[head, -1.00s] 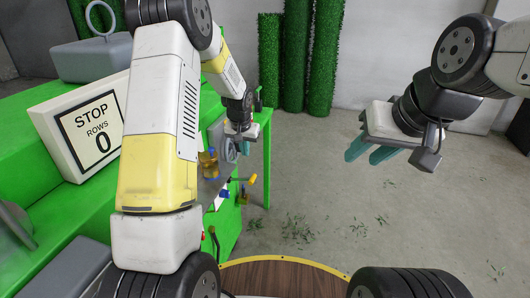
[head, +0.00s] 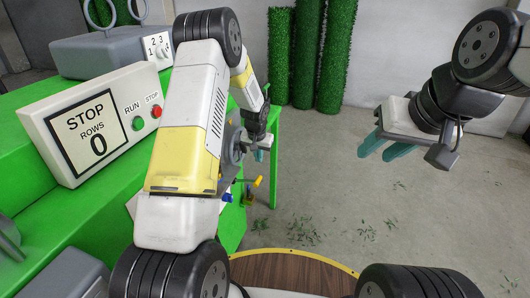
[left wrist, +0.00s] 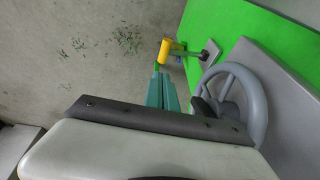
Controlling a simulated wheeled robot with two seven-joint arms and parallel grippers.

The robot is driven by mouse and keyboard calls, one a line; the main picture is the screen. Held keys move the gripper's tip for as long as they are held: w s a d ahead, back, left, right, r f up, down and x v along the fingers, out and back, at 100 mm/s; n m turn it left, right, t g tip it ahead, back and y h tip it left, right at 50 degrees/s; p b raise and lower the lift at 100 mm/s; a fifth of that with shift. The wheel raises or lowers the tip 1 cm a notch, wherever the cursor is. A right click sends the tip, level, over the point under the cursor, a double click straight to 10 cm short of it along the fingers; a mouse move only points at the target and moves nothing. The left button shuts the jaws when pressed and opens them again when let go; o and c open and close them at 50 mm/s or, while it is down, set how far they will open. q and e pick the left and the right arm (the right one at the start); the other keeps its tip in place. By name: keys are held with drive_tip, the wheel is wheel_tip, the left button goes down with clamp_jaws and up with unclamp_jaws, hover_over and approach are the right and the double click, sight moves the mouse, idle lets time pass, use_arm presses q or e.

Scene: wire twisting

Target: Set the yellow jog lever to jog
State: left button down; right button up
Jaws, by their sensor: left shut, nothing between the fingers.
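The yellow jog lever (head: 258,182) sticks out from the side of the green machine, low and just beyond my left arm. It also shows in the left wrist view, its yellow grip (left wrist: 166,50) on a dark rod from a grey plate. My left gripper (head: 259,155) is shut and empty, a little above the lever in the head view. In the left wrist view its teal fingertips (left wrist: 160,82) lie together, pointing toward the lever, and seem apart from it. The lever's marked positions cannot be read. My right gripper (head: 384,148) is open and empty, over the floor.
A grey handwheel (left wrist: 262,105) is close beside my left fingers. A display (head: 88,130) reads STOP, ROWS 0, with green RUN (head: 138,124) and red STOP (head: 156,111) buttons. Green rolls (head: 305,60) stand by the wall. The floor right of the machine is open.

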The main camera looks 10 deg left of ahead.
sight(260, 178)
use_arm(q)
drive_tip(key=x, duration=0.8)
drive_tip(key=s+x, duration=0.1)
drive_tip(key=x, duration=0.3)
drive_tip(key=shift+a+f, duration=0.15)
drive_tip(key=shift+a, duration=0.25)
drive_tip(key=shift+d, duration=0.1)
drive_tip(key=shift+s+d+f+y, duration=0.15)
drive_tip(key=shift+d+f+y, duration=0.35)
drive_tip(key=shift+f, duration=0.15)
wheel_tip(260, 178, down, 12)
drive_tip(key=m+t+y, duration=0.1)
drive_tip(key=y, duration=0.3)
drive_tip(key=shift+y, duration=0.4)
drive_tip(key=shift+s+a, duration=0.1)
drive_tip(key=shift+r, duration=0.1)
